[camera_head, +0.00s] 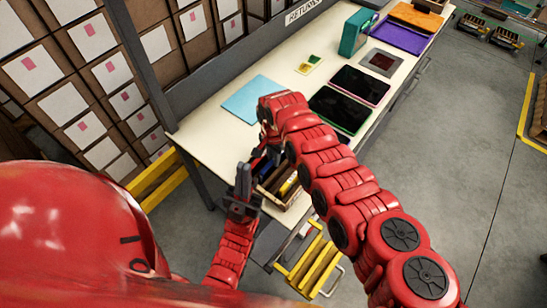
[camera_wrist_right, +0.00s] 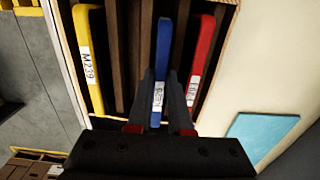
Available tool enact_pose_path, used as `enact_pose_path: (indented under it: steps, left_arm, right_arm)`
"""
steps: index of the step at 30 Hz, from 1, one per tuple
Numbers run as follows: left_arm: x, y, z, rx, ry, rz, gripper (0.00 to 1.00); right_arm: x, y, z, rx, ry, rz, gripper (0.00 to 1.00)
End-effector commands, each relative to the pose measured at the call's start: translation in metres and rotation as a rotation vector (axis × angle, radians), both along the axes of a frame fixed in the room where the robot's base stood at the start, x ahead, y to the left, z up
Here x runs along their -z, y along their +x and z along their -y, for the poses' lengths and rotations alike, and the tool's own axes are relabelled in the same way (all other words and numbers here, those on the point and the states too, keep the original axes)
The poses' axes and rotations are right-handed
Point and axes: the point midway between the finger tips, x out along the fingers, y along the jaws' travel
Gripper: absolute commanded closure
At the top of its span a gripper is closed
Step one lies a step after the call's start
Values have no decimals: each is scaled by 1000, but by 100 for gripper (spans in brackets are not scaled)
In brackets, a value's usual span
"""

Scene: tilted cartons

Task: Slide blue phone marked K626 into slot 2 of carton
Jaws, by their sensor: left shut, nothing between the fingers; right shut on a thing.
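The blue phone (camera_wrist_right: 162,45) is upright between the fingers of my right gripper (camera_wrist_right: 161,88) in the right wrist view. Its white label is partly covered by the fingers and hard to read. The phone is at the open carton (camera_wrist_right: 228,25), among brown dividers; how deep it sits I cannot tell. A yellow phone (camera_wrist_right: 88,40) marked M239 stands to its left and a red phone (camera_wrist_right: 203,50) with a white label to its right. In the head view the carton (camera_head: 289,199) is partly hidden by my right arm. My left gripper (camera_head: 243,178) is shut and empty, left of the carton.
The cream table (camera_head: 205,130) holds a light blue sheet (camera_head: 255,98), a green-edged tablet (camera_head: 338,109), a pink-edged tablet (camera_head: 360,85) and a teal box (camera_head: 357,32). A rack of cartons (camera_head: 90,70) stands at the left. Grey floor lies open at right.

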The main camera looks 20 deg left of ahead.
Motion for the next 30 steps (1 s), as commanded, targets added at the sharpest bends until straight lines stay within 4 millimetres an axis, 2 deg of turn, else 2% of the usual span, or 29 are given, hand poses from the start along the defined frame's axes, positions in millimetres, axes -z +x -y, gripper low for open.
enact_pose_path:
  steps: [30]
  left_arm:
    - [5, 0, 0, 0, 0, 0, 100]
  right_arm:
    - [5, 0, 0, 0, 1, 0, 100]
